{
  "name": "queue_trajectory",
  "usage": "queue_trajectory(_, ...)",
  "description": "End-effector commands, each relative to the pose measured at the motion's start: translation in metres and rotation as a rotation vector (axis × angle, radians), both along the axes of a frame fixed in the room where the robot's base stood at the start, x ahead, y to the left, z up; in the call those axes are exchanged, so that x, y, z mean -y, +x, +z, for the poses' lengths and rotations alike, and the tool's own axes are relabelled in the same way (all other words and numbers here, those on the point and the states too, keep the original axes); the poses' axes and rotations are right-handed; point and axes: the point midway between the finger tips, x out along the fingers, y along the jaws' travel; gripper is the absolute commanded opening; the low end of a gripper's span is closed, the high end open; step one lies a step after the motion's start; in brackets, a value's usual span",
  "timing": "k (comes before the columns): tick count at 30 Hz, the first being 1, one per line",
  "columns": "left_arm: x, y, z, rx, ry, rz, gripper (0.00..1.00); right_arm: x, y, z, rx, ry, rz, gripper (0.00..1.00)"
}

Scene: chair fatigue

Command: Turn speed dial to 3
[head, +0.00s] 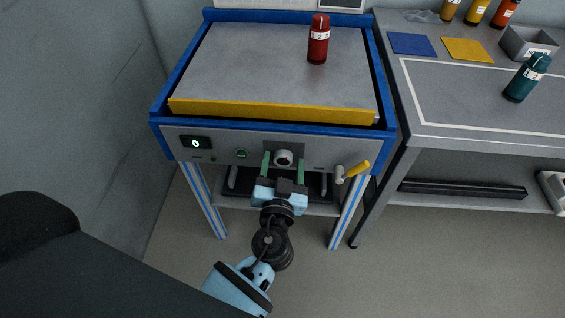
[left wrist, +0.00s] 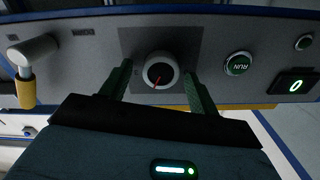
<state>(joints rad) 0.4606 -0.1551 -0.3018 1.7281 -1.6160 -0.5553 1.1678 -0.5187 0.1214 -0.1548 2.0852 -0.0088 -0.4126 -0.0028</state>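The speed dial (head: 284,158) is a round light-grey knob on a dark square plate on the front panel of the blue-framed machine. My left gripper (head: 284,165) is open, with one green finger on each side of the dial. In the left wrist view the fingers (left wrist: 160,85) stand apart from the knob with a gap on both sides. The number the pointer marks is too small to read. My right gripper is not in view.
The panel holds a display reading 0 (head: 195,143), a green RUN button (head: 242,154) and a yellow-handled lever (head: 353,171). A red bottle (head: 318,39) stands on the machine top. A side table (head: 480,105) at right carries bottles, coloured squares and a grey bin.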

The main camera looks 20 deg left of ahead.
Motion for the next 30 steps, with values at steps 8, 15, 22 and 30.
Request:
queue_trajectory(8,0.0,0.0,0.0,0.0,0.0,0.0,0.27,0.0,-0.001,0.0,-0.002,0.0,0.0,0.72)
queue_trajectory(15,0.0,0.0,0.0,-0.002,0.007,0.0,0.16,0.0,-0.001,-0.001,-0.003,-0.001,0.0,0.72)
queue_trajectory(22,0.0,0.0,0.0,-0.019,0.073,-0.001,0.16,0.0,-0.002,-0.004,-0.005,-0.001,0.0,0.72)
queue_trajectory(30,0.0,0.001,-0.001,-0.073,0.263,0.001,0.16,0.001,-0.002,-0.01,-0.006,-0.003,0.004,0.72)
